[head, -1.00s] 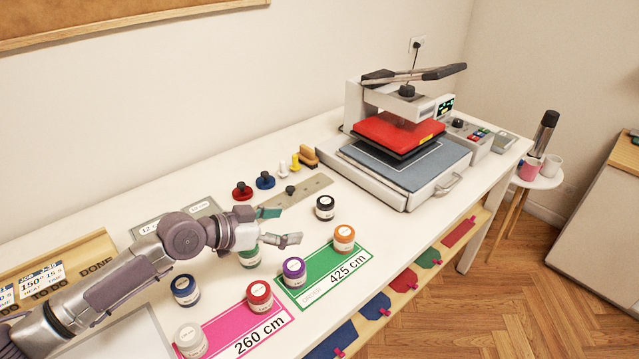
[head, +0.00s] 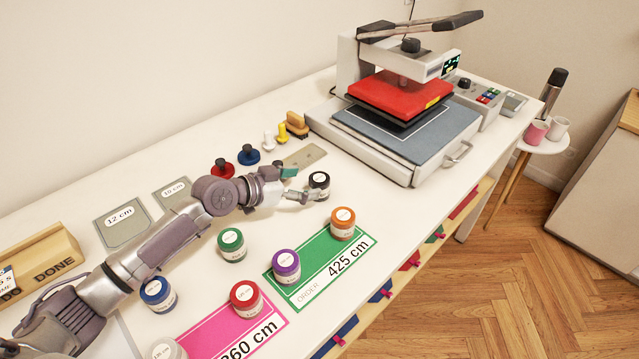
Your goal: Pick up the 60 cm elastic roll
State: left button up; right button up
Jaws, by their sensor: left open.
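Several small elastic rolls with round white top labels stand on the white table; the lengths on them are too small to read. They are black (head: 319,186), green (head: 232,246), blue (head: 158,295), red (head: 246,298), purple (head: 286,266), orange (head: 342,223) and white (head: 168,350). I cannot tell by label which is the 60 cm one. My left gripper (head: 304,187) is open at the black roll, its fingers pointing at it from the left. One finger lies behind-left, the other at its front; whether they touch it is unclear. My right gripper is not in view.
A heat press (head: 400,120) stands behind the black roll.

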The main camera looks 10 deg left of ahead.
aim_at(310, 184)
pick_arm(q)
jog(key=x, duration=0.3)
jog(key=p+x, duration=0.1)
jog(key=x, duration=0.1)
jog(key=shift+d+f, duration=0.3)
jog(key=shift+f, duration=0.15)
jog(key=shift+a, duration=0.1)
jog(key=shift+c, duration=1.2)
jog(key=c, duration=1)
jog(key=shift+r, duration=0.1)
